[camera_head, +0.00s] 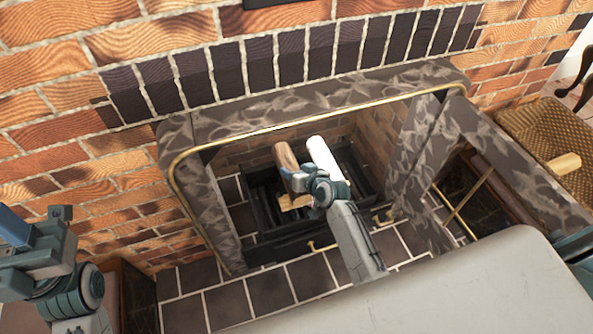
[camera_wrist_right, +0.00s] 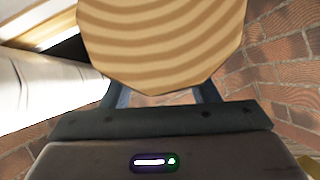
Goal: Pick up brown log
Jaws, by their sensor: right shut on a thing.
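The brown log (camera_head: 286,156) is inside the fireplace opening, with its near end at my right gripper (camera_head: 298,180). My right gripper is shut on this log. In the right wrist view, a pale cut end with rings (camera_wrist_right: 162,42) fills the space between the fingers, and the log's bark is hidden there. A white log (camera_head: 322,155) lies close to the right of the brown log. It also shows at the left of the right wrist view (camera_wrist_right: 35,90). My left gripper (camera_head: 35,222) is at the left edge, away from the logs; its jaw opening is unclear.
A dark grate (camera_head: 262,212) stands below the logs. A pale piece of wood (camera_head: 293,203) shows under my right gripper. The marbled surround (camera_head: 320,108) and its brass trim frame the opening. A wicker basket (camera_head: 555,135) stands at the right.

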